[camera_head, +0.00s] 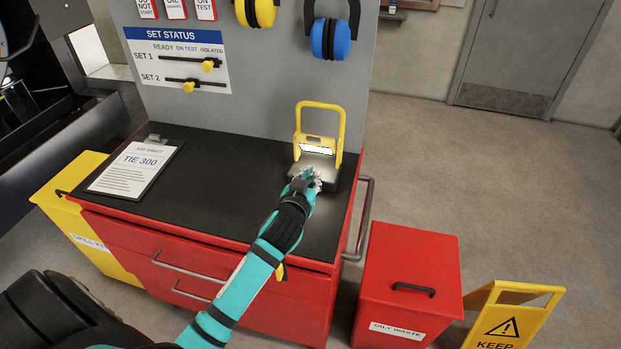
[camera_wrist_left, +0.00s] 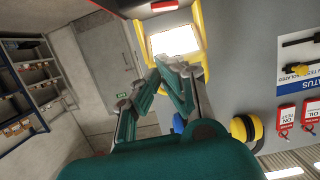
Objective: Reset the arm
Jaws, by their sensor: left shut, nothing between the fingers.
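My left gripper (camera_head: 312,178) is shut and empty, directly in front of the lit work lamp (camera_head: 340,133) with its yellow frame handle. The lamp stands upright on the black top of the red cabinet (camera_head: 225,190), near its right end. In the left wrist view, the teal fingers (camera_wrist_left: 168,72) come together at the tips, just in front of the bright lamp panel (camera_wrist_left: 174,41). I cannot tell whether the fingertips touch the lamp. The gripper hides part of the lamp's base. My right gripper is in neither view.
A clipboard (camera_head: 134,168) lies on the left of the cabinet top. Behind stands a grey board with the set status panel (camera_head: 180,62), tags and ear defenders (camera_head: 330,38). A red oily waste bin (camera_head: 408,275) and a yellow caution sign (camera_head: 515,318) stand right. Floor beyond is clear.

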